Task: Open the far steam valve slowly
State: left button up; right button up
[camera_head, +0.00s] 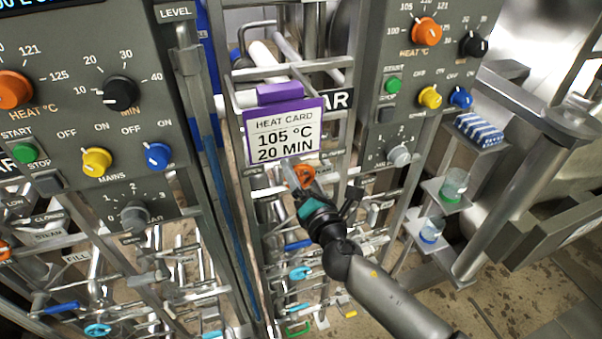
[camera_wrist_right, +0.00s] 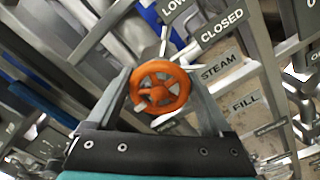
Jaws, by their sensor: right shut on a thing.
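An orange spoked handwheel (camera_head: 305,175) sits on the pipework just below the heat card in the head view. In the right wrist view the orange handwheel (camera_wrist_right: 160,72) fills the space between the fingertips, beside a STEAM label (camera_wrist_right: 219,67). My right gripper (camera_head: 301,186) is shut on this wheel, with one finger on each side of its rim in the wrist view (camera_wrist_right: 160,92). The valve's stem is mostly hidden behind the wheel. My left gripper is not in view.
A purple-framed heat card (camera_head: 283,137) reading 105 °C, 20 MIN hangs just above the wheel. Control panels stand left (camera_head: 70,130) and right (camera_head: 425,75). Blue-handled levers and pipes crowd below. Two small cups on brackets stand right; the floor shows lower right.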

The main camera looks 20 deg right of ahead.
jog(key=o, duration=1.1)
jog(key=shift+o, duration=0.2)
jog(key=s+b, duration=0.3)
jog(key=s, duration=1.2)
jog(key=shift+s+d, duration=0.15)
jog(key=shift+d, duration=0.1)
